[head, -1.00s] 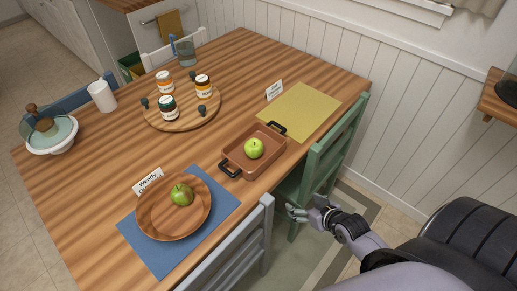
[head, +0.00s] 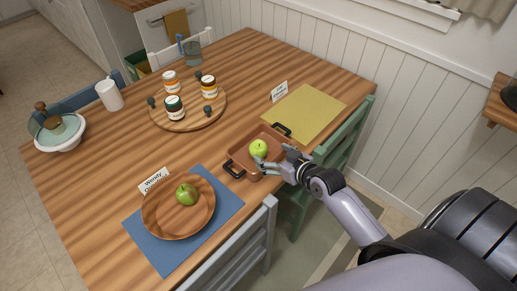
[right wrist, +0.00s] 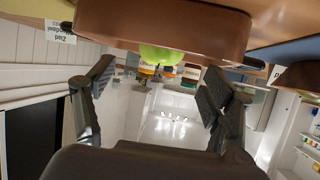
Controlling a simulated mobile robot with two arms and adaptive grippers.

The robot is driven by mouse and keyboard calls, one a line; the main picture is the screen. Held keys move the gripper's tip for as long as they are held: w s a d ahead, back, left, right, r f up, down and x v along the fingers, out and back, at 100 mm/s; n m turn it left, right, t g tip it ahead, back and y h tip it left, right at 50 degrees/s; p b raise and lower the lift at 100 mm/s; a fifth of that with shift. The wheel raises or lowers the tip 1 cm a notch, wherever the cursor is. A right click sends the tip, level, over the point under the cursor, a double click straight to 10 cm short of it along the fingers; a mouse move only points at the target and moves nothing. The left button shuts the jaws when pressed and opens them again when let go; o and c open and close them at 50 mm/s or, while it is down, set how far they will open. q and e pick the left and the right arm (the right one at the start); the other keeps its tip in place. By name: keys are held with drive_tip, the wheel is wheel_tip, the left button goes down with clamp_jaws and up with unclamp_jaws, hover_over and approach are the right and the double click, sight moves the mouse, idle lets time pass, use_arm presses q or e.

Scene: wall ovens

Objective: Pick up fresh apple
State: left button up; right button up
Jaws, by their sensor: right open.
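A bright green apple (head: 259,148) sits in a brown rectangular tray (head: 236,155) with black handles on the wooden table. The apple's lower part also shows in the right wrist view (right wrist: 162,54), partly hidden by the tray wall (right wrist: 165,25). A second green apple (head: 186,194), with a reddish-brown tinge, sits on a round wooden plate (head: 160,224). My right gripper (head: 268,166) is open and empty at the tray's near right side, close to the bright apple. Its spread fingers show in the right wrist view (right wrist: 156,82). My left gripper is out of view.
The plate lies on a blue mat (head: 170,262) beside a name card (head: 154,180). A yellow mat (head: 308,112) is right of the tray. Jars stand on a round board (head: 190,122) behind. A green chair (head: 345,138) and a grey chair (head: 262,232) edge the table.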

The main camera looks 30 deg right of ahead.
sight(264, 151)
drive_tip(key=shift+x, duration=3.55)
drive_tip(key=shift+a+f, duration=0.1)
drive_tip(key=shift+s, duration=0.1)
drive_tip(key=shift+c, duration=0.5)
drive_tip(key=c, duration=1.2)
